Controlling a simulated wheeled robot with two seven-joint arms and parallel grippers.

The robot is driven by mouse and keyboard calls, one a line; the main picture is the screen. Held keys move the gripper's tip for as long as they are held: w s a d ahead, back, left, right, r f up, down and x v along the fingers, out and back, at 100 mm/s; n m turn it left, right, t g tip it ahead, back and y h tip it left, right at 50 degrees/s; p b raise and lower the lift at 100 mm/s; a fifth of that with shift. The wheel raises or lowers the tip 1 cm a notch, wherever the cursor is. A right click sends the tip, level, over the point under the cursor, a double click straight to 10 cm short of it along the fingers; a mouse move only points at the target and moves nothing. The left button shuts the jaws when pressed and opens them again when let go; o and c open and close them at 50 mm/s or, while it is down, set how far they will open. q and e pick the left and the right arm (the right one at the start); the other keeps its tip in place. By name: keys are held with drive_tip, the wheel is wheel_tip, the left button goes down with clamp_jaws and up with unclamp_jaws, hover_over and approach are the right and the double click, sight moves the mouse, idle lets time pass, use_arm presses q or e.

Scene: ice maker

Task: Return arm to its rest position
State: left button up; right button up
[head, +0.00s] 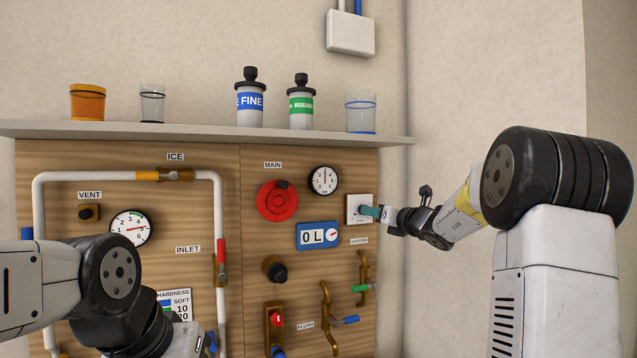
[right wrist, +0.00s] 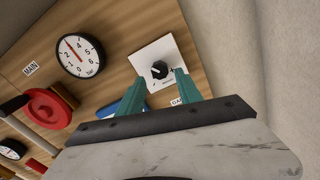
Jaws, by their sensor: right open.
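My right gripper (head: 372,212) is at the right edge of the wooden panel, in front of a white plate (head: 353,201) with a black knob. In the right wrist view, its two teal fingers (right wrist: 160,85) are apart, one on each side of the black knob (right wrist: 159,69) as seen from there. I cannot tell whether they touch it. My right arm reaches in from the right in the head view. My left arm (head: 108,278) crosses the lower left of the head view, in front of the panel. Its fingers are not visible.
The panel carries a red MAIN wheel (head: 277,201), gauges, a blue-framed display (head: 318,236), pipes (head: 130,177) and valve handles. A shelf (head: 200,131) above holds cups and two bottles. A plain wall stands right of the panel, with free room before it.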

drive_tip(key=shift+s+d, duration=0.2)
drive_tip(key=shift+s, duration=0.5)
drive_tip(key=s+a+f+n+g+y, duration=0.1)
drive_tip(key=s+a+f+n+g, duration=0.25)
drive_tip(key=s+a+n, duration=0.65)
drive_tip(key=s+a+f+n+g+y, duration=0.1)
drive_tip(key=s+a+f+n+g, duration=0.35)
drive_tip(key=s+n, duration=0.8)
drive_tip(key=s+d+f+n+g+h, duration=0.1)
drive_tip(key=s+d+f+n+h, duration=0.1)
drive_tip(key=s, duration=0.4)
drive_tip(key=s+d+f+n+g+h, duration=0.1)
drive_tip(key=s+f+n+h, duration=0.1)
drive_tip(key=s+f+n, duration=0.2)
drive_tip(key=s+d+f+n+h, duration=0.2)
drive_tip(key=s+f+n, duration=0.1)
drive_tip(key=s+n, duration=0.4)
drive_tip(key=shift+s+d+f+g, duration=0.35)
drive_tip(key=shift+s+f+g, duration=0.05)
drive_tip(key=shift+s, duration=0.65)
